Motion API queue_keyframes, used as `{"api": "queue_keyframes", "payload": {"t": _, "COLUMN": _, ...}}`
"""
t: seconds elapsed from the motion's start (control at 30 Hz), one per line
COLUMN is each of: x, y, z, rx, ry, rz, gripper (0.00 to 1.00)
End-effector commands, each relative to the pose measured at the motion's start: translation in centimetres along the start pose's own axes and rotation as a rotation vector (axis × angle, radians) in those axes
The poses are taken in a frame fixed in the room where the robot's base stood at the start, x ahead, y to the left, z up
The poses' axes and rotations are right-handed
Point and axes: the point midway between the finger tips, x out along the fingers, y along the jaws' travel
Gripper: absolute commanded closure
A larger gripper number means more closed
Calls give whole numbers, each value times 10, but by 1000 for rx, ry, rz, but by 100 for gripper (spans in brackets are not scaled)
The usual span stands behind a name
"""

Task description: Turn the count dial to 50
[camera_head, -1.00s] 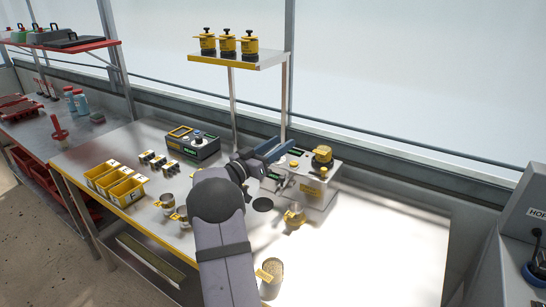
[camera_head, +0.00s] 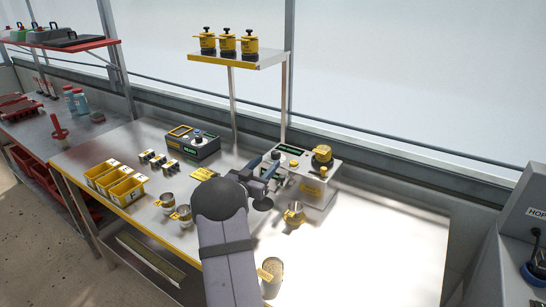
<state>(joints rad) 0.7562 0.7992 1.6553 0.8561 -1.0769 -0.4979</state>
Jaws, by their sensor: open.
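A dark control box (camera_head: 181,146) with a yellow-framed panel and a green display stands at the back of the bench. A round pale knob with a blue top (camera_head: 197,138) sits on it; it looks like a dial, but its markings are too small to read. My gripper (camera_head: 266,161) is open, right of this box and apart from it, in front of the light-coloured seeder machine (camera_head: 318,190). Nothing shows between its fingers. My arm and gripper hide part of the machine's left side.
A post-mounted shelf (camera_head: 235,60) with several yellow-black canisters rises behind the boxes. Yellow bins (camera_head: 125,190), small metal cups (camera_head: 168,201) and small dark-and-yellow blocks (camera_head: 170,165) stand at the left. A cup (camera_head: 294,215) stands before the machine.

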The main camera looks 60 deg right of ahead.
Motion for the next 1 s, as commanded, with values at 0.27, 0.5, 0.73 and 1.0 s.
{"api": "queue_keyframes", "payload": {"t": 0.27, "x": 34, "y": 1, "z": -1, "rx": -1, "ry": 0, "rz": 2, "gripper": 57}}
{"api": "queue_keyframes", "payload": {"t": 0.5, "x": 52, "y": 1, "z": -1, "rx": -2, "ry": 1, "rz": 2, "gripper": 57}}
{"api": "queue_keyframes", "payload": {"t": 0.73, "x": 56, "y": 0, "z": 0, "rx": -2, "ry": 1, "rz": 0, "gripper": 57}}
{"api": "queue_keyframes", "payload": {"t": 1.0, "x": 56, "y": 0, "z": 0, "rx": -2, "ry": 1, "rz": 1, "gripper": 83}}
